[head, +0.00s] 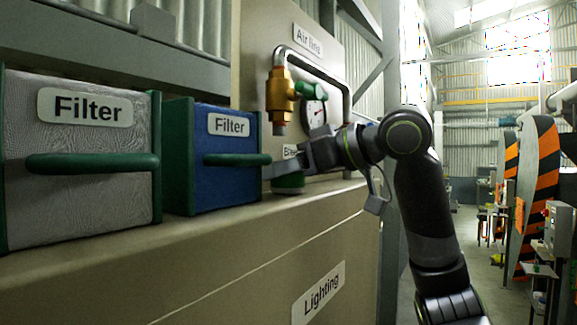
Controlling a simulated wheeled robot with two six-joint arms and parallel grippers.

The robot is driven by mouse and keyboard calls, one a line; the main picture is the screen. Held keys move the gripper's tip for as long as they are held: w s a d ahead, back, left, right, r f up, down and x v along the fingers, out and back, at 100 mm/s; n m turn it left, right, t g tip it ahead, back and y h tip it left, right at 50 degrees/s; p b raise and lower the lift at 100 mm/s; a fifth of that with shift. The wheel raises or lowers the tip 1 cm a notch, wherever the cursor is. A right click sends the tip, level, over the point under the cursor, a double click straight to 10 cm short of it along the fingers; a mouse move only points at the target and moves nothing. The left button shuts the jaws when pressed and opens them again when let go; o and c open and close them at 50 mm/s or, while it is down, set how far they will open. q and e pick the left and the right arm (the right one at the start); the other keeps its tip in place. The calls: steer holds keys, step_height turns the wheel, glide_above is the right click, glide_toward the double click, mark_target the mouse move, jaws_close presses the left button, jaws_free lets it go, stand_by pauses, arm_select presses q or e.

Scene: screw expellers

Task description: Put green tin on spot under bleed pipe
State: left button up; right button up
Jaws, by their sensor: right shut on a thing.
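The green tin (289,184) is at the ledge below the brass valve, beside the blue filter. My right gripper (280,170) reaches in from the right and is shut on the tin, covering its upper part. The bleed pipe (279,128) points down from the brass valve (280,92), above and slightly left of the tin. A label (290,151) starting with "Ble" is partly hidden behind my gripper. I cannot see a marked spot, nor tell whether the tin touches the ledge. My left gripper is not in view.
A blue filter (228,146) with a green handle stands just left of the tin. A grey filter (75,135) stands further left. A pressure gauge (314,112) and bent pipe (347,105) are behind my gripper. The ledge front (230,222) is clear.

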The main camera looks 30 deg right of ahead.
steer(key=shift+a, duration=0.15)
steer(key=shift+f, duration=0.2)
steer(key=o, duration=1)
steer(key=shift+c, duration=0.2)
steer(key=shift+r, duration=0.1)
steer(key=shift+r, duration=0.15)
steer(key=shift+s, duration=0.15)
steer(key=b+v, duration=0.4)
steer(key=v, duration=0.7)
steer(key=shift+s+d, duration=0.25)
steer(key=shift+d, duration=0.1)
steer(key=shift+r, duration=0.1)
